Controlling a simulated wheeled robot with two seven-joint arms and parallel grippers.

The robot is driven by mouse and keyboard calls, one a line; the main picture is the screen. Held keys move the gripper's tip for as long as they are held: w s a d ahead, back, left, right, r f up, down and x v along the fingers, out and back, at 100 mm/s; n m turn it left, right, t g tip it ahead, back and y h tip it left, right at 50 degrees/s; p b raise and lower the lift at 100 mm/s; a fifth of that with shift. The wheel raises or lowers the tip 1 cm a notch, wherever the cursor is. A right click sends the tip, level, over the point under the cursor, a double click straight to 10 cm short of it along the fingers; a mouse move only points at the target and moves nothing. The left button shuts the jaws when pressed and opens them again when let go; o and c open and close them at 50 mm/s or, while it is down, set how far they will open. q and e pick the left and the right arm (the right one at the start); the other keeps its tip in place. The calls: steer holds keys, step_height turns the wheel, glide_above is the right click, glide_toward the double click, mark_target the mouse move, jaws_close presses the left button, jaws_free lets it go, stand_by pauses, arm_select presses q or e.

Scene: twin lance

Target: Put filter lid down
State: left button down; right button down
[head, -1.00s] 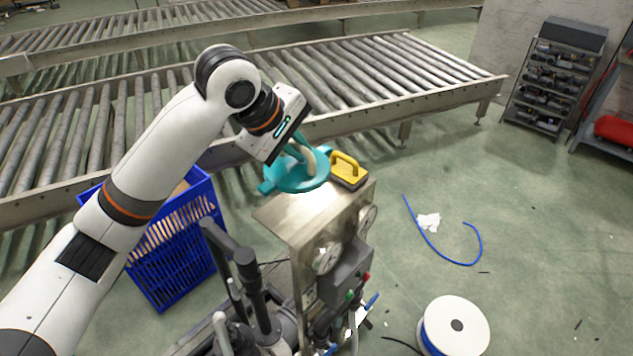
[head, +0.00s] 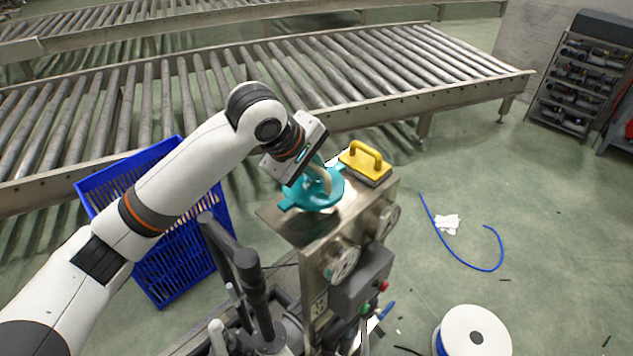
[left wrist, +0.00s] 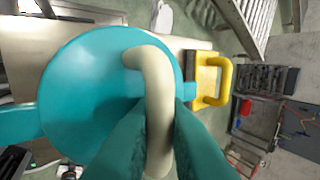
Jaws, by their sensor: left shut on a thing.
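The filter lid (head: 318,194) is a teal disc with side tabs and a cream curved handle. My left gripper (head: 318,174) is shut on the handle. The lid is at the steel top of the machine cabinet (head: 283,220); I cannot tell whether it touches the top. In the left wrist view the lid (left wrist: 85,95) fills the left and middle, and the teal fingers (left wrist: 158,135) close around the cream handle (left wrist: 155,75). My right gripper is not in view.
A yellow-handled tool (head: 366,163) sits on the cabinet top just right of the lid. A blue crate (head: 165,262) stands at left. A roller conveyor (head: 400,65) runs behind. A white spool (head: 475,335) and blue hose (head: 450,252) lie on the floor at right.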

mark_target(314, 183)
arm_select(q)
step_height(314, 183, down, 4)
steer(key=shift+w+f, duration=0.1)
stand_by(0.4)
steer(key=c, duration=1.4)
jaws_free()
steer(key=shift+f, duration=0.15)
steer(key=shift+c, duration=0.2)
steer(key=v, duration=1.2)
